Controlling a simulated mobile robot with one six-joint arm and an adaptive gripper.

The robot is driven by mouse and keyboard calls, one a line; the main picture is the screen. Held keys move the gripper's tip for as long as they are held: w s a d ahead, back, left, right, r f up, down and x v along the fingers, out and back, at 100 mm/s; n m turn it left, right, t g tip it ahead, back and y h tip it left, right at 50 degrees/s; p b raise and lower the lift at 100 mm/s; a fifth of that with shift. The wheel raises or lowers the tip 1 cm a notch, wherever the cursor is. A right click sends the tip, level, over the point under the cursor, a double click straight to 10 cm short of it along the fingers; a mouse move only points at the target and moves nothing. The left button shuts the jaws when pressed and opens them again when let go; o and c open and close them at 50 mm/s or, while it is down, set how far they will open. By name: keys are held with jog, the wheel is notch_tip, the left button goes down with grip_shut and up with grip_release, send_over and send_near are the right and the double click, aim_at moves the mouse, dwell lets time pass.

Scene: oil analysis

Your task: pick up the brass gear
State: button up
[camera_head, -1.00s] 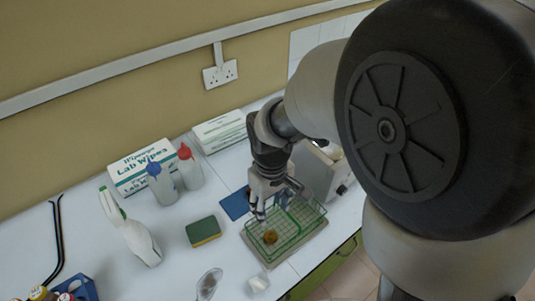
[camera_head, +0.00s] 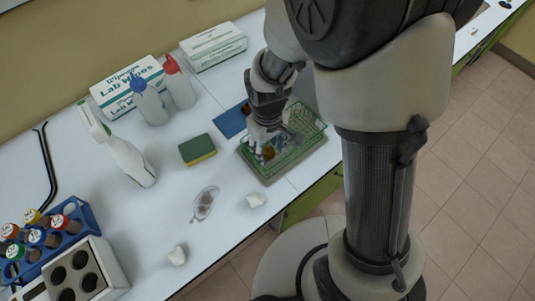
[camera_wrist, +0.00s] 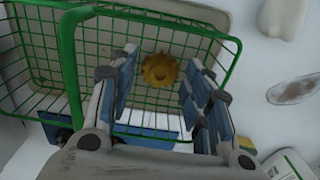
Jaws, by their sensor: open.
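The brass gear (camera_wrist: 159,70) lies in the green wire basket (camera_wrist: 215,33), near its middle in the wrist view. In the head view, a small part of the gear (camera_head: 268,153) shows beside my fingers, and the rest is hidden by them. The basket (camera_head: 318,140) stands on a grey tray at the bench's front edge. My gripper (camera_wrist: 162,88) is open, with its blue-padded fingers reaching over the basket. The gear shows in the gap beyond the fingertips, and no contact is visible. In the head view, my gripper (camera_head: 264,142) points down into the basket's left part.
A green-yellow sponge (camera_head: 198,150) lies left of the basket, and a blue pad (camera_head: 230,121) behind it. Two squeeze bottles (camera_head: 179,84), wipe boxes (camera_head: 213,45) and a spray bottle (camera_head: 127,158) stand further back and left. A glass dish (camera_head: 205,203) and white lumps (camera_head: 255,200) lie in front.

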jog(key=shift+f, duration=0.2)
jog(key=shift+c, duration=0.2)
jog(key=c, duration=0.9)
jog(key=shift+r, duration=0.1)
